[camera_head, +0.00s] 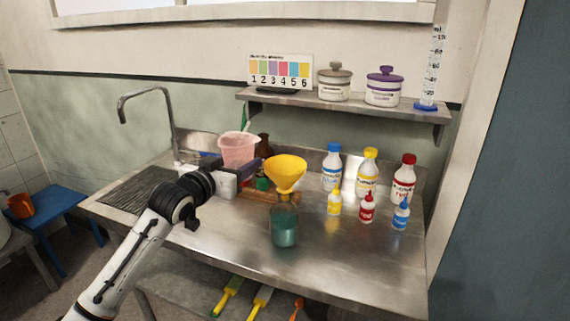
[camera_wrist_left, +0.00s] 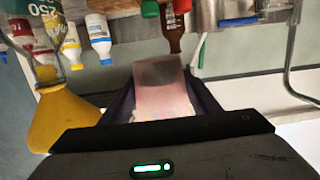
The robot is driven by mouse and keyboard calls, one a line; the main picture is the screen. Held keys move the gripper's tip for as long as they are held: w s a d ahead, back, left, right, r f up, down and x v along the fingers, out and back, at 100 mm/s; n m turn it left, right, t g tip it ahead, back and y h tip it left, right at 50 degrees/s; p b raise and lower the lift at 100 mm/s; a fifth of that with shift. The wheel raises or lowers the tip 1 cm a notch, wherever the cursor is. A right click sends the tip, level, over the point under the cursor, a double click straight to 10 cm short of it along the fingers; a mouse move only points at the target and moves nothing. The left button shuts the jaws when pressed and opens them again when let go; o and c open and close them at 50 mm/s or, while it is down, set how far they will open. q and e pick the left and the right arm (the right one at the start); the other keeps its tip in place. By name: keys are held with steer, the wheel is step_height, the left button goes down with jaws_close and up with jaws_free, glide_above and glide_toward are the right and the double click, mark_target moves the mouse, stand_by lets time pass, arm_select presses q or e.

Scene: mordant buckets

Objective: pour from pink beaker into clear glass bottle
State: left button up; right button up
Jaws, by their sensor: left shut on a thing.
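My left gripper (camera_head: 237,165) is shut on the pink beaker (camera_head: 238,148), which looks about upright, its open rim up. In the left wrist view the pink beaker (camera_wrist_left: 162,90) sits between the dark fingers. The clear glass bottle (camera_head: 284,226) stands on the steel counter, with teal liquid in it. A yellow funnel (camera_head: 286,171) sits in its neck, to the right of the beaker and apart from it. In the upside-down wrist view the funnel (camera_wrist_left: 62,122) and part of the bottle (camera_wrist_left: 40,62) show at the left. My right gripper is out of view.
A brown bottle (camera_head: 264,145) stands behind the beaker. Large dye bottles with blue (camera_head: 332,168), yellow (camera_head: 367,174) and red (camera_head: 404,180) caps stand right, with small dropper bottles in front. A sink tap (camera_head: 150,95) rises left. The front right counter is clear.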

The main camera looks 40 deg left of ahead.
mark_target(245, 136)
arm_select(q)
step_height(245, 136, up, 6)
steer(key=shift+r, duration=0.1)
stand_by(0.5)
